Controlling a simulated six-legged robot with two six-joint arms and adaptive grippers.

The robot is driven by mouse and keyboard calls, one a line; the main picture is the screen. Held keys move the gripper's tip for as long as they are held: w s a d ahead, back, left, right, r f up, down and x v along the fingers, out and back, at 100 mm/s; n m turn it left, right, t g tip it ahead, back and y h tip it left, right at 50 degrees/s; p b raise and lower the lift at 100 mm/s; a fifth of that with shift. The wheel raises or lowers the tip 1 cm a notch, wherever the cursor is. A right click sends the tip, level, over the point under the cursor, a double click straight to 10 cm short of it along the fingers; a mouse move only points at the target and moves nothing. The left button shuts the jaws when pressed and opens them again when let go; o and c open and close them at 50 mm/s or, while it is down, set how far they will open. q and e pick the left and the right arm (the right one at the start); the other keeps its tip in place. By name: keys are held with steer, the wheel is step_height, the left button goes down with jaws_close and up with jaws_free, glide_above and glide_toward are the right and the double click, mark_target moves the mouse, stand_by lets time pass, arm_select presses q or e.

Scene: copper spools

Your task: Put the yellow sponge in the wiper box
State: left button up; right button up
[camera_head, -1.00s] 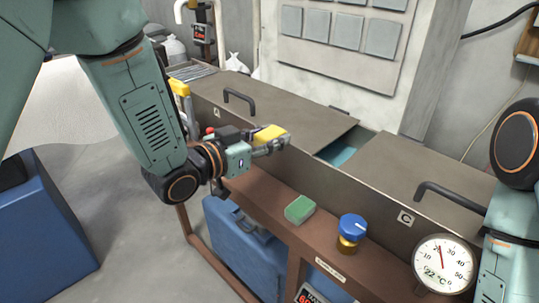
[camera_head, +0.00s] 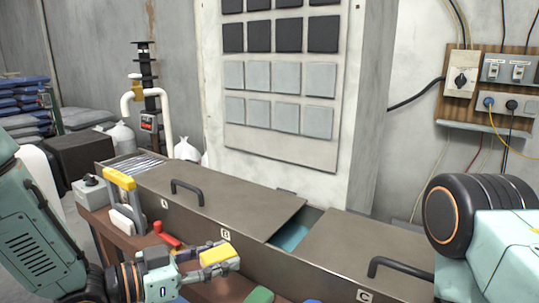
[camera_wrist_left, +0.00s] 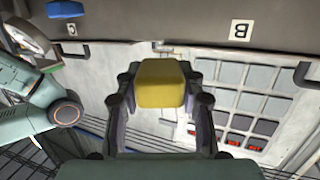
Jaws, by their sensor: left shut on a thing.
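The yellow sponge (camera_head: 217,255) is held between the fingers of my left gripper (camera_head: 213,262), in front of the long metal box near its B label. In the left wrist view the sponge (camera_wrist_left: 161,83) sits between both fingers of the left gripper (camera_wrist_left: 160,88). The metal box (camera_head: 200,214) has lids marked A, B and C. Between the B and C lids is an opening (camera_head: 292,236) with something teal inside. Which part is the wiper box I cannot tell. My right arm shows at the right edge, but its gripper is out of view.
A green sponge (camera_head: 259,295) and a blue knob (camera_head: 313,301) are at the bottom edge. A yellow-handled tool (camera_head: 120,180) and a red item (camera_head: 167,236) stand left of my gripper. Black lid handles (camera_head: 187,190) rise from the box top.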

arm_select(q)
steer(key=s+a+f+b, duration=0.3)
steer(key=s+a+f, duration=0.5)
steer(key=f, duration=0.4)
steer(key=shift+s+a+f, duration=0.15)
steer(key=shift+a+f, duration=0.05)
